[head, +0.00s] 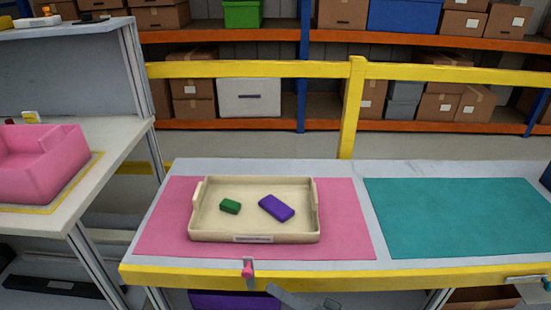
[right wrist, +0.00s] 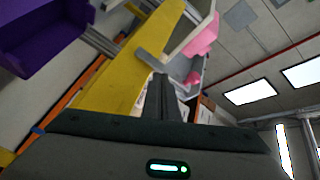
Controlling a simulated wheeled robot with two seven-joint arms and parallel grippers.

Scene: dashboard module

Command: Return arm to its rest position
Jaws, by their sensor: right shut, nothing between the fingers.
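My right gripper (head: 290,298) shows only in part at the bottom edge of the head view, below the table's yellow front edge. In the right wrist view my right gripper (right wrist: 162,85) has its dark fingers together, with nothing between them. It is apart from the tray. My left gripper is in neither view. A beige tray (head: 255,239) sits on the pink mat (head: 345,225). In it lie a small green block (head: 230,206) and a larger purple block (head: 276,208), apart from each other.
A teal mat (head: 460,215) on the right of the table is empty. The yellow table edge (head: 200,276) carries a pink-tipped clamp (head: 248,270). A purple bin (head: 235,300) is under the table. A pink bin (head: 45,165) stands on the left bench. A yellow rail (head: 250,69) runs behind.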

